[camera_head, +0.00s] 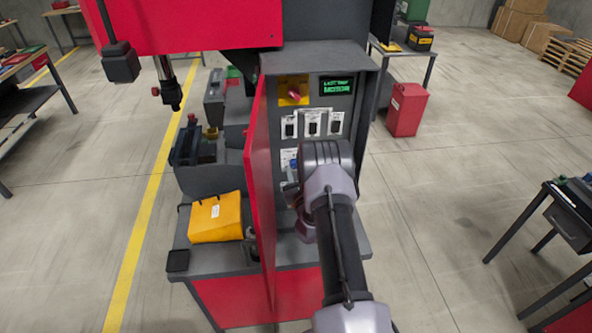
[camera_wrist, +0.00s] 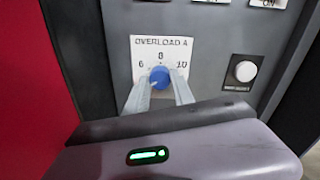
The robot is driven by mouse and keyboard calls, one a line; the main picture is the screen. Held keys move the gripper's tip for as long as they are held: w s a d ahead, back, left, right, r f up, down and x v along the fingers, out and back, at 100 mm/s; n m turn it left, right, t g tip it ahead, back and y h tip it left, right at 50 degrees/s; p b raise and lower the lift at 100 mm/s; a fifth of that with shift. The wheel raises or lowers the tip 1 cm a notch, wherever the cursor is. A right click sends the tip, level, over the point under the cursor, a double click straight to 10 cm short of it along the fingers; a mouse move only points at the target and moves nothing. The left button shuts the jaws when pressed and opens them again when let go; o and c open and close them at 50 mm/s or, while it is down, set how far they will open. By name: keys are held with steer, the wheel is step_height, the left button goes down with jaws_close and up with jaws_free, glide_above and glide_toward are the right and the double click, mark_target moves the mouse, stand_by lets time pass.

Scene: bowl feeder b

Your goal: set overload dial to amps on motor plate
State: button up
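The overload dial (camera_wrist: 160,77) is a blue round knob on a white label (camera_wrist: 147,52) reading "OVERLOAD A", with marks 6, 8 and 10. My gripper (camera_wrist: 160,80) has one finger on each side of the knob, and the fingertips appear to touch it. The knob's pointer is not clear, so its setting cannot be read. In the head view, my gripper's wrist (camera_head: 326,165) is in front of the grey control panel (camera_head: 350,110) and hides much of its lower part. A motor plate cannot be made out in either view.
A red cabinet door (camera_head: 262,190) stands open just left of my arm; it fills the left side of the wrist view. A red rotary switch (camera_head: 294,94) and green display (camera_head: 338,87) are above. A white button (camera_wrist: 245,71) is right of the dial.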

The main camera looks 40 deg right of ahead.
jaws_close()
steer(key=shift+f+m, duration=0.1)
steer(key=shift+m, duration=0.2)
steer(key=shift+m+b, duration=0.6)
steer(key=m+b, duration=0.1)
steer(key=m, duration=0.2)
steer(key=shift+m+b, duration=0.3)
steer(key=shift+b, duration=0.05)
steer(key=m+b, duration=0.1)
steer(key=m, duration=1.2)
steer(key=shift+a+h+b, duration=0.1)
steer(key=shift+h+b, duration=0.2)
steer(key=shift+h, duration=0.1)
steer(key=m, duration=0.6)
steer(key=shift+w, duration=0.1)
